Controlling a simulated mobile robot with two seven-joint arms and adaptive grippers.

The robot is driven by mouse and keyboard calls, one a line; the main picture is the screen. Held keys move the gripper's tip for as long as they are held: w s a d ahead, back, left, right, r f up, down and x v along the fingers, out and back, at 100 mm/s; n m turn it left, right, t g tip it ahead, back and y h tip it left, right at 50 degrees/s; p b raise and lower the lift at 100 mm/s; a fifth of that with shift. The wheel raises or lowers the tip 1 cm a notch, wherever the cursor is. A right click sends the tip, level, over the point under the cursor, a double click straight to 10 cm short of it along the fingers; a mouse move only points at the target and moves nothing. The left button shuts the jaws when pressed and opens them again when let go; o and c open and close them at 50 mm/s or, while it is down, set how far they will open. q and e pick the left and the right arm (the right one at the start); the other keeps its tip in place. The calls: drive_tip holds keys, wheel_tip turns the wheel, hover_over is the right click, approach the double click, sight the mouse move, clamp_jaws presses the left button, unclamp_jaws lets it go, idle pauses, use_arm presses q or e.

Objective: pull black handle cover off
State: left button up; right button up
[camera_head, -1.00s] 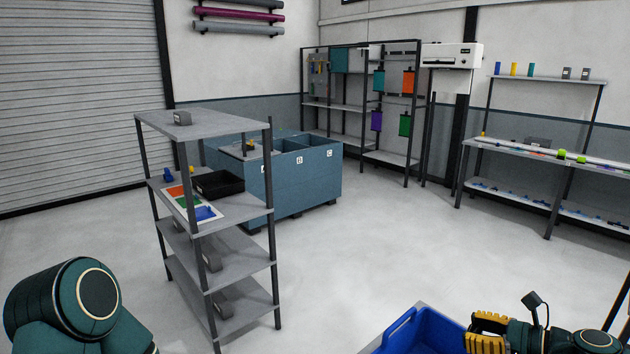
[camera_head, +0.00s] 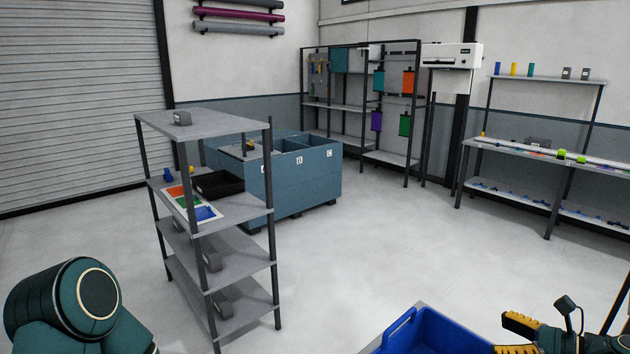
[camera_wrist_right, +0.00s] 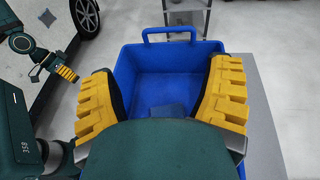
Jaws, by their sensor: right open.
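I cannot make out a black handle cover in either view. My right gripper (camera_head: 517,337) is at the bottom right of the head view, beside the blue bin (camera_head: 425,335). In the right wrist view, the yellow fingers of my right gripper (camera_wrist_right: 165,95) are spread wide and empty above the blue bin (camera_wrist_right: 185,55). My left gripper (camera_wrist_right: 67,73) shows small at the left of that view, in front of a white car (camera_wrist_right: 60,20). Its yellow fingers are too small to judge. In the head view my left gripper is out of frame.
The blue bin stands on a grey surface (camera_wrist_right: 262,110). A grey shelf rack (camera_head: 225,255) with a black tray (camera_head: 218,184) stands at the left centre. Behind it is a blue-grey bin unit (camera_head: 305,185). A workbench (camera_head: 530,155) is at the right. The middle floor is clear.

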drive_tip(key=v, duration=0.7)
